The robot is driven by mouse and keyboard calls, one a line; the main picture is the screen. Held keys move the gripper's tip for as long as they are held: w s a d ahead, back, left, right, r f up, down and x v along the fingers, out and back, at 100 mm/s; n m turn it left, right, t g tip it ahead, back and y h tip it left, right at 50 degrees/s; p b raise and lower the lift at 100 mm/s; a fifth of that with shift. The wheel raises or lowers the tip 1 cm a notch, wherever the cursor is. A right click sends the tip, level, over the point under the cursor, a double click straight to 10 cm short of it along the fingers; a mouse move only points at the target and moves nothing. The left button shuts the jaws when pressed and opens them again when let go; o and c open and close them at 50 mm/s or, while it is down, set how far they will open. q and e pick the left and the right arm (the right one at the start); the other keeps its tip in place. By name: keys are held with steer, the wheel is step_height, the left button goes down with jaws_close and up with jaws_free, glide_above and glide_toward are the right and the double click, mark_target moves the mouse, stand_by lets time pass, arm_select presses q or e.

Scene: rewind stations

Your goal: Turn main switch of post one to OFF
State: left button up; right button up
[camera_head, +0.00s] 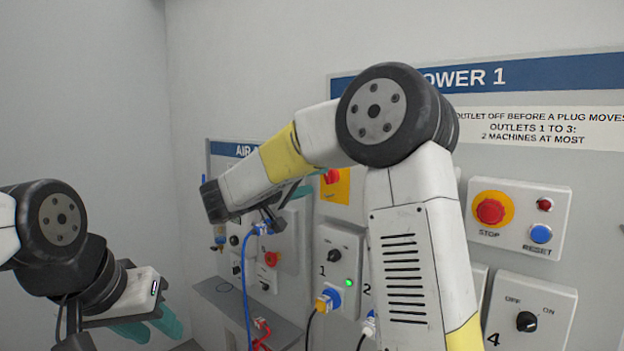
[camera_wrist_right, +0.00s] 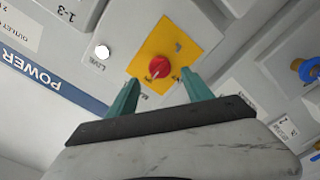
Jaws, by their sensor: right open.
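The main switch (camera_wrist_right: 159,66) is a red rotary knob on a yellow plate (camera_wrist_right: 165,38) in the right wrist view. A pale mark shows on the knob; the lettering around it is too small to read. The same red switch (camera_head: 332,176) shows in the head view on the POWER 1 panel, partly behind my right arm. My right gripper (camera_wrist_right: 160,77) is open, its teal fingers on either side of the knob's near side; I cannot tell whether they touch it. Its fingers are mostly hidden in the head view. My left gripper (camera_head: 150,328) is open and empty at lower left.
A white lamp (camera_wrist_right: 102,51) marked LIVE glows beside the switch. The STOP button (camera_head: 490,211) and blue reset button (camera_head: 541,234) are at right. Outlet 1's knob (camera_head: 334,256) has a green lamp; a blue cable (camera_head: 245,280) hangs nearby. The AIR panel is further left.

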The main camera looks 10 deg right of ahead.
mark_target(327, 177)
steer(key=x, duration=0.5)
jaws_close()
